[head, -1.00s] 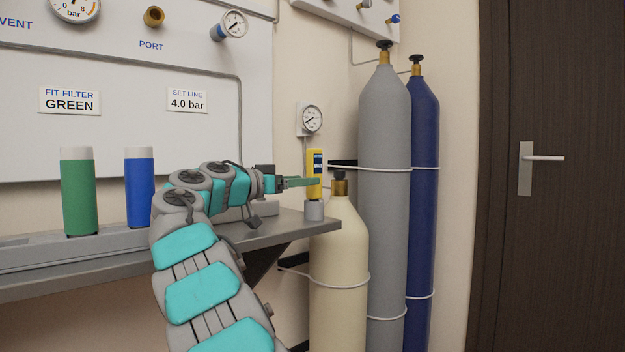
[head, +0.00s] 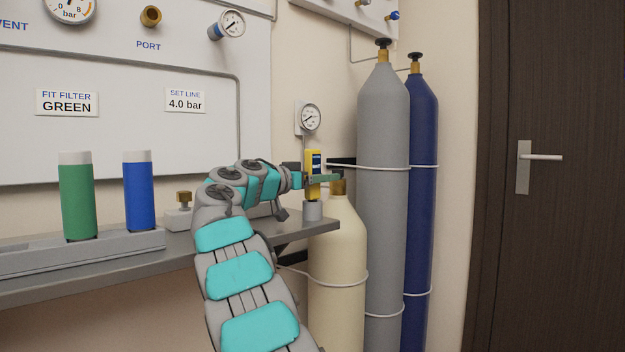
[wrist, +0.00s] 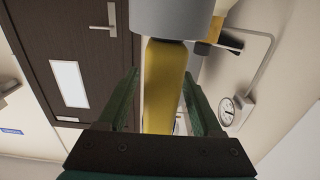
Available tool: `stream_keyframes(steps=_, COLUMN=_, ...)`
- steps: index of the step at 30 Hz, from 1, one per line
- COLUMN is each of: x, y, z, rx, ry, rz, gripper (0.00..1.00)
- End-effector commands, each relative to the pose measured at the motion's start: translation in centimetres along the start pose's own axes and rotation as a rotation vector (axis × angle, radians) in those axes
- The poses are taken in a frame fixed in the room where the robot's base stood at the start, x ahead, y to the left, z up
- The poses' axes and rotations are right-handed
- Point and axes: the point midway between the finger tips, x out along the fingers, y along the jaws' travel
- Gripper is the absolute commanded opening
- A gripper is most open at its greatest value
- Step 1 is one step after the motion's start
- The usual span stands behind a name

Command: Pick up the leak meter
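The leak meter (head: 313,160) is a slim yellow upright device with a dark blue display. It stands on a small grey round base (head: 313,210) at the right end of the shelf. My gripper (head: 325,179) reaches it from the left in the head view, with a green finger crossing in front of its middle. In the wrist view, the yellow body of the meter (wrist: 162,85) lies between the two open green fingers (wrist: 162,105), and the left finger is visibly apart from it. The grey base (wrist: 172,16) shows at the top there.
Cream (head: 338,245), grey (head: 383,120) and blue (head: 422,150) gas cylinders stand just right of the shelf (head: 275,232). A wall gauge (head: 311,117) hangs behind the meter. Green (head: 78,200) and blue (head: 140,195) filter canisters stand at the left. A dark door (head: 560,240) is far right.

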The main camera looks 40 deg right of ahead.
Motion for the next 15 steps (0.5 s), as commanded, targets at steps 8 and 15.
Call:
stream_keyframes(steps=8, x=-0.01, y=0.0, z=0.01, rx=0.0, ry=0.0, rz=0.0, gripper=0.34)
stream_keyframes(steps=15, x=-0.01, y=-0.01, z=0.0, rx=0.0, ry=0.0, rz=0.0, gripper=0.07)
